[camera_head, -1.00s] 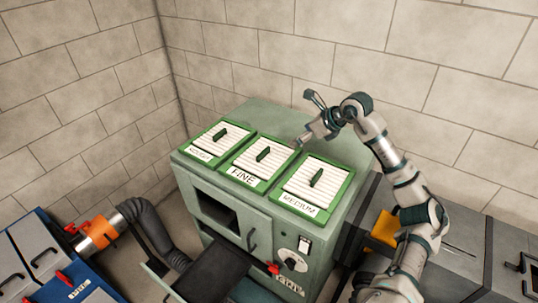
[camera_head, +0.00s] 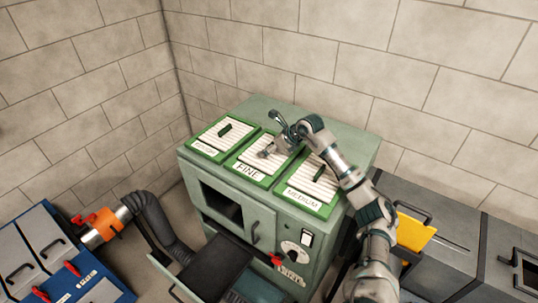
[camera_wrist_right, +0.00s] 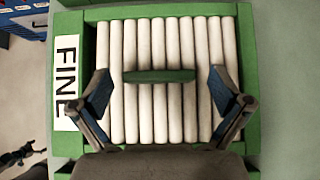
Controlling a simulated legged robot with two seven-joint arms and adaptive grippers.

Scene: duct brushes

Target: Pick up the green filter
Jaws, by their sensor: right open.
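Three green-framed filters with white pleats lie in a row on top of the green machine: a left one (camera_head: 222,138), the one labelled FINE (camera_head: 247,170) in the middle, and MEDIUM (camera_head: 309,188) on the right. Each has a dark green handle. My right gripper (camera_head: 272,147) is over the FINE filter. In the right wrist view, the FINE filter (camera_wrist_right: 170,120) fills most of the picture. Its green handle (camera_wrist_right: 160,76) lies between the two open fingertips of my right gripper (camera_wrist_right: 159,82), with gaps on both sides. My left gripper is not in view.
The machine (camera_head: 250,110) has an open front drawer (camera_head: 215,265) and a knob panel. An orange-ended hose (camera_head: 105,222) runs to a blue unit (camera_head: 60,255) at left. A yellow piece (camera_head: 414,232) sits on grey cabinets at right. Free top surface lies behind the filters.

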